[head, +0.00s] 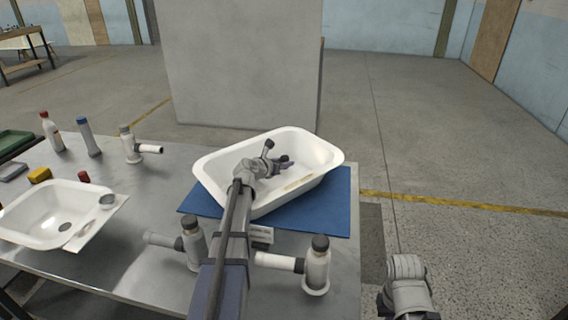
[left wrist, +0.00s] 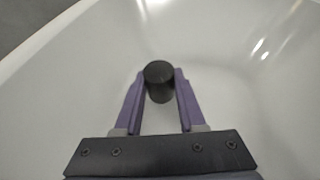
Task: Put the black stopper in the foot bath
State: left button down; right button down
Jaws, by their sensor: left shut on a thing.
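The foot bath, a white tub (head: 222,165), sits on a blue mat (head: 335,205) on the metal table. My left arm reaches over its near side. My left gripper (head: 284,163) is inside the tub's outline, above its floor. In the left wrist view, the left gripper (left wrist: 160,88) is shut on the black stopper (left wrist: 159,74), a dark cylinder between the purple fingers. White tub surface surrounds it there. Whether the stopper touches the floor I cannot tell. My right arm's end (head: 408,290) is at the lower right, off the table, its fingers not clear.
A white basin (head: 25,219) with a drain hole stands at the left. Bottles, a yellow block (head: 39,175) and a small red item (head: 83,177) are at the far left.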

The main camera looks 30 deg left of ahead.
pick_arm(q)
jog(key=shift+f, duration=0.1)
jog(key=shift+c, duration=2.4)
grip_release()
jog(key=shift+r+p, duration=0.4)
jog(key=shift+p, duration=0.2)
jog(key=p+v, duration=0.4)
jog(key=v, duration=0.6)
jog(key=shift+s+r, duration=0.25)
jog(key=shift+r, duration=0.1)
jog(key=shift+s+a+r+p, duration=0.15)
jog(key=shift+s+p, duration=0.25)
jog(key=shift+s, duration=0.2)
